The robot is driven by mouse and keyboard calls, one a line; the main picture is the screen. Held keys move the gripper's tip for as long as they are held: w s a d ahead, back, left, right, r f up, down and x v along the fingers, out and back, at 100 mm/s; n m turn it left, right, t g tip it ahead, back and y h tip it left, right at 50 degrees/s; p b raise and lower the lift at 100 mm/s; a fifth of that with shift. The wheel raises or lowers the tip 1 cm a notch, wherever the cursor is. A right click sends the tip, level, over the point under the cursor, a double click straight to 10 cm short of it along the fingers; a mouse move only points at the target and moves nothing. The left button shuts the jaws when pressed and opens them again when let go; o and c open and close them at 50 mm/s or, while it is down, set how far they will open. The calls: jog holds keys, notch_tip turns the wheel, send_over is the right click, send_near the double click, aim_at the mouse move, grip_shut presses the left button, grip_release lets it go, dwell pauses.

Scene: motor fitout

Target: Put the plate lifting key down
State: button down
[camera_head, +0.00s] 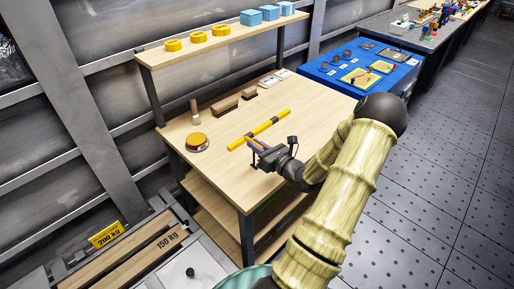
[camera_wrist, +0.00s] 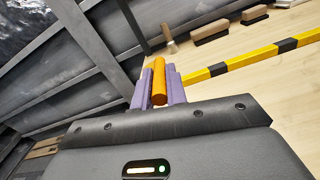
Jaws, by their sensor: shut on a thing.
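The plate lifting key shows in the wrist view as an orange, rod-like handle (camera_wrist: 159,82) between purple fingers. My gripper (camera_wrist: 158,90) is shut on it. The rest of the key is hidden behind the gripper body. In the head view, my gripper (camera_head: 258,147) is over the front part of the light wooden workbench (camera_head: 225,178), just in front of a yellow and black striped bar. The key is too small there to make out clearly. I cannot tell whether it touches the bench top.
The striped bar (camera_head: 259,130) lies across the bench. A round orange-topped item (camera_head: 197,142), a wooden-handled tool (camera_head: 195,112) and brown blocks (camera_head: 225,105) stand behind and left. A shelf (camera_head: 215,40) overhangs the back. The bench's front left is clear. A blue table (camera_head: 345,60) stands beyond.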

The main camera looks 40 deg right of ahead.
jog(key=shift+f, duration=0.4)
jog(key=shift+f, duration=0.1)
jog(key=c, duration=1.4)
grip_release()
jog(key=shift+s, duration=0.2)
jog(key=s, duration=1.1)
jog(key=shift+s+d+b, duration=0.3)
jog(key=shift+d+b, duration=0.15)
